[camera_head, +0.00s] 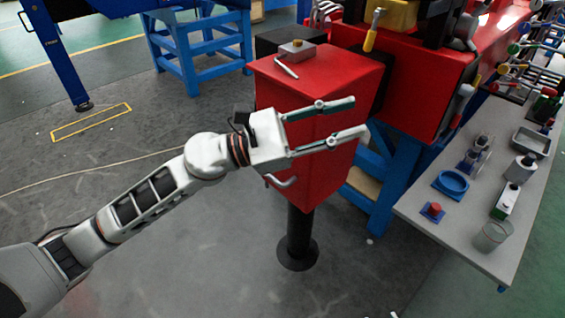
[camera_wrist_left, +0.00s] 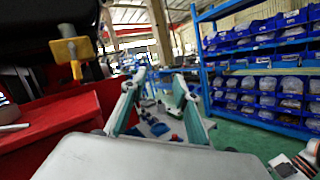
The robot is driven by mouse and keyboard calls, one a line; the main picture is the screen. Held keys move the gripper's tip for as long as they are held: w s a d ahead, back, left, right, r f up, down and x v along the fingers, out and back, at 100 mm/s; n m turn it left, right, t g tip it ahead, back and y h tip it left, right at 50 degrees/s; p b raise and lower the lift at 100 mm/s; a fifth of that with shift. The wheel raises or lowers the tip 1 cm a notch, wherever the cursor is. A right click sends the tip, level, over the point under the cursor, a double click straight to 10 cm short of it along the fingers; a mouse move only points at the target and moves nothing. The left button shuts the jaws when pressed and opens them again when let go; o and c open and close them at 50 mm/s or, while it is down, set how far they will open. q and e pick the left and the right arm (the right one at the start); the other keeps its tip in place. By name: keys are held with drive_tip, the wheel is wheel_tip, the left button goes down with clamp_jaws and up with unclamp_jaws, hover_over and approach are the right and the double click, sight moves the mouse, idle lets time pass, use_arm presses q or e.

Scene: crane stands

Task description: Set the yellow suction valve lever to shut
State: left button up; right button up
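A yellow lever (camera_head: 371,32) hangs down at the front of the red machine housing, below a yellow block at the top of the head view. In the left wrist view a yellow lever (camera_wrist_left: 72,52) hangs at the upper left. My left gripper (camera_head: 361,116) is open and empty, with its two fingers apart, in front of the red box on a post. It is below the yellow lever in the picture and not touching it. Its open fingers also show in the left wrist view (camera_wrist_left: 158,80).
A red box (camera_head: 335,75) on a dark post carries a silver lever (camera_head: 287,68) on top. Floor at left is mostly open.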

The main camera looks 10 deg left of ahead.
use_arm(q)
drive_tip(key=w+a+f+n+t+y, duration=0.1)
drive_tip(key=a+f+n+t+y, duration=0.2)
drive_tip(key=f+n, duration=0.4)
drive_tip(key=w+a+f+n+t+y, duration=0.1)
drive_tip(key=a+f+n+t+y, duration=0.3)
drive_tip(key=n, duration=1.5)
wheel_tip(320, 180, down, 3)
drive_tip(key=a+t, duration=0.2)
drive_tip(key=t, duration=0.1)
drive_tip(key=shift+w+a, duration=0.25)
drive_tip(key=shift+w, duration=0.1)
use_arm(e)
drive_tip(key=shift+s+a+r, duration=0.2)
drive_tip(key=shift+s+a, duration=0.1)
drive_tip(key=shift+a, duration=0.1)
use_arm(q)
drive_tip(key=shift+r, duration=0.1)
use_arm(e)
drive_tip(key=shift+c, duration=0.5)
